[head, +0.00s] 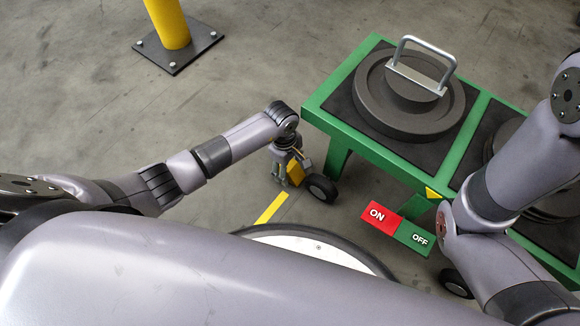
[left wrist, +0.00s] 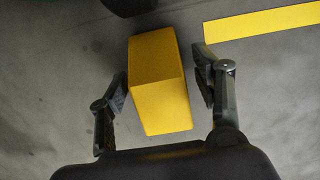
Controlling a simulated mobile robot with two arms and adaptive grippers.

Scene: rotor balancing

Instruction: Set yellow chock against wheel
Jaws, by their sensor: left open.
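The yellow chock (left wrist: 160,85) stands on the floor between the two fingers of my left gripper (left wrist: 165,85) in the left wrist view. The fingers are open, one on each side of it; whether either touches it I cannot tell. In the head view the chock (head: 296,173) shows partly behind my left gripper (head: 286,178), which points down beside the cart's black wheel (head: 321,188). The wheel is just right of the chock. Part of a dark round shape, likely the wheel, shows at the top of the left wrist view (left wrist: 128,5). My right gripper is not in view.
The green cart (head: 335,115) carries a dark rotor (head: 410,98) with a metal handle. A red ON and green OFF pedal (head: 398,227) sits low on its near side. Yellow floor tape (head: 271,207) lies near the chock. A yellow post (head: 168,25) stands at the back left.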

